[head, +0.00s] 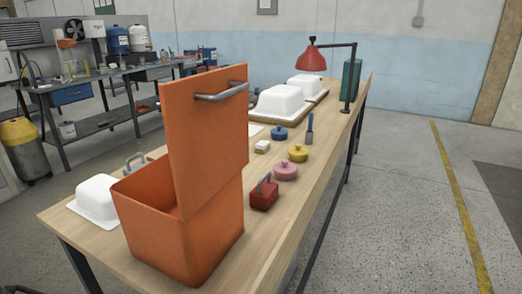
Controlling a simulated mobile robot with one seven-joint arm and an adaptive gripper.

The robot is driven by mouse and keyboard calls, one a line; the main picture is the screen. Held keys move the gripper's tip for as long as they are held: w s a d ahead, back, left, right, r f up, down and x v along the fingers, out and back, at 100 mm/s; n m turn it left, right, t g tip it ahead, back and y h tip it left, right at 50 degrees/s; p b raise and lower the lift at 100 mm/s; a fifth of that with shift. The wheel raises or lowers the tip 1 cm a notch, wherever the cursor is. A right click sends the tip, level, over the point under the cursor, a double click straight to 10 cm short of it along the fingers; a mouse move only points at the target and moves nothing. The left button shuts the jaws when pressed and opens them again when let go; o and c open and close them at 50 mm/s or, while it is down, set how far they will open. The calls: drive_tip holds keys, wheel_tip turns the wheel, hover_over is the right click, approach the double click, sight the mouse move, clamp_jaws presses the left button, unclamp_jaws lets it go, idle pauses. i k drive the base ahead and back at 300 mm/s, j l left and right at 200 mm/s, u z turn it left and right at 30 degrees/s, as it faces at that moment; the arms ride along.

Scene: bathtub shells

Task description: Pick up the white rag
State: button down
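A flat white patch (255,129) lies on the wooden table just past the right edge of the orange box's raised lid. It may be the white rag, but the lid hides part of it and I cannot tell for sure. My gripper is not in view.
The orange box (190,245) with upright lid (207,125) stands on the table's near end. White shells lie left (97,198) and farther back (280,103). Lidded pots, a red handled block (264,195) and a red lamp (312,60) stand right. Floor right is clear.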

sight(263, 146)
drive_tip(key=l+u, duration=0.1)
drive_tip(key=l, duration=0.15)
drive_tip(key=k+l, duration=0.15)
drive_tip(key=i+l+u, duration=0.1)
drive_tip(key=l, duration=0.3)
drive_tip(key=i+l+u, duration=0.1)
drive_tip(key=l, duration=0.3)
drive_tip(key=l+u, duration=0.1)
drive_tip(key=l, duration=0.35)
drive_tip(key=i+l+u, duration=0.2)
drive_tip(key=i+l, duration=0.15)
drive_tip(key=l, duration=0.25)
drive_tip(key=i+l, duration=0.15)
drive_tip(key=l, duration=0.2)
drive_tip(key=i+l+u, duration=0.15)
drive_tip(key=l, duration=0.15)
drive_tip(key=i+l+u, duration=0.1)
drive_tip(key=l, duration=0.25)
drive_tip(key=i+l+u, duration=0.1)
drive_tip(key=l, duration=0.25)
drive_tip(key=i+l, duration=0.2)
drive_tip(key=l, duration=0.15)
drive_tip(key=i+l+u, duration=0.1)
drive_tip(key=i+l, duration=0.15)
drive_tip(key=i, duration=0.35)
